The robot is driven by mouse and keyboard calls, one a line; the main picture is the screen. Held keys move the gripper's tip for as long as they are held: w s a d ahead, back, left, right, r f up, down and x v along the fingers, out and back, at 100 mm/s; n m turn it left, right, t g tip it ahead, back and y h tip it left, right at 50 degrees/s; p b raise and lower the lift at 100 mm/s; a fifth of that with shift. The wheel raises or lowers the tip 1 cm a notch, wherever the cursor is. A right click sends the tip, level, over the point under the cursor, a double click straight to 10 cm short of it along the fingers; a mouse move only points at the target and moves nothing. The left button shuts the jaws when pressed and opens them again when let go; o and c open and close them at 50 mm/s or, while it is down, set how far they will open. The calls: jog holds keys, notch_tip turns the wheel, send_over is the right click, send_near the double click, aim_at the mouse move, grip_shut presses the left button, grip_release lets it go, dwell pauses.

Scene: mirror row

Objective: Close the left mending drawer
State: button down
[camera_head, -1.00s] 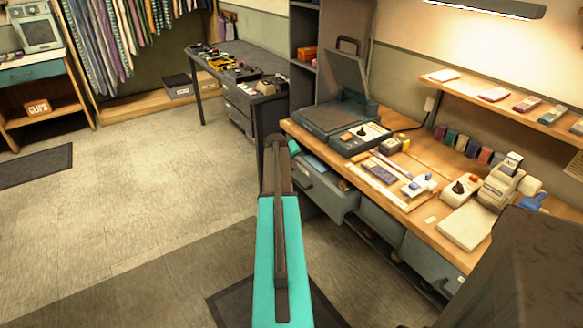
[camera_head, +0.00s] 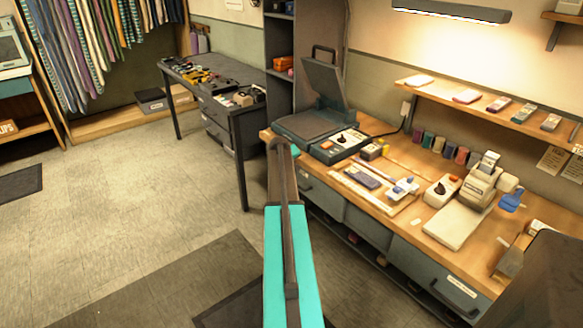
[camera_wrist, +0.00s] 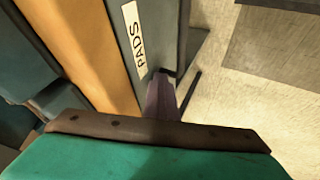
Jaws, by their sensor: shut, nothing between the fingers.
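The left mending drawer (camera_head: 324,201) is the grey drawer under the left end of the wooden bench. Its front looks about flush with the fronts beside it; a small gap cannot be ruled out. In the wrist view a grey front (camera_wrist: 165,35) with a "PADS" label lies along the bench edge. My gripper (camera_wrist: 166,90) is shut and empty, close to that front; contact cannot be told. In the head view my arm hides part of the bench's left end, and the fingers do not show clearly.
The wooden bench (camera_head: 400,220) carries a press (camera_head: 315,130), small tools and a label machine (camera_head: 480,190). More grey drawers (camera_head: 435,275) sit to the right. A dark side table (camera_head: 235,110) stands behind. Open floor (camera_head: 130,210) lies to the left.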

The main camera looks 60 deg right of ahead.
jog(key=shift+s+d+r, duration=0.25)
jog(key=shift+d, duration=0.35)
jog(key=shift+w+a, duration=0.1)
jog(key=a+r+b, duration=0.1)
jog(key=a+r, duration=0.6)
jog(key=a, duration=0.3)
jog(key=shift+s+a+r, duration=0.2)
jog(key=shift+r, duration=0.05)
jog(key=shift+w, duration=0.1)
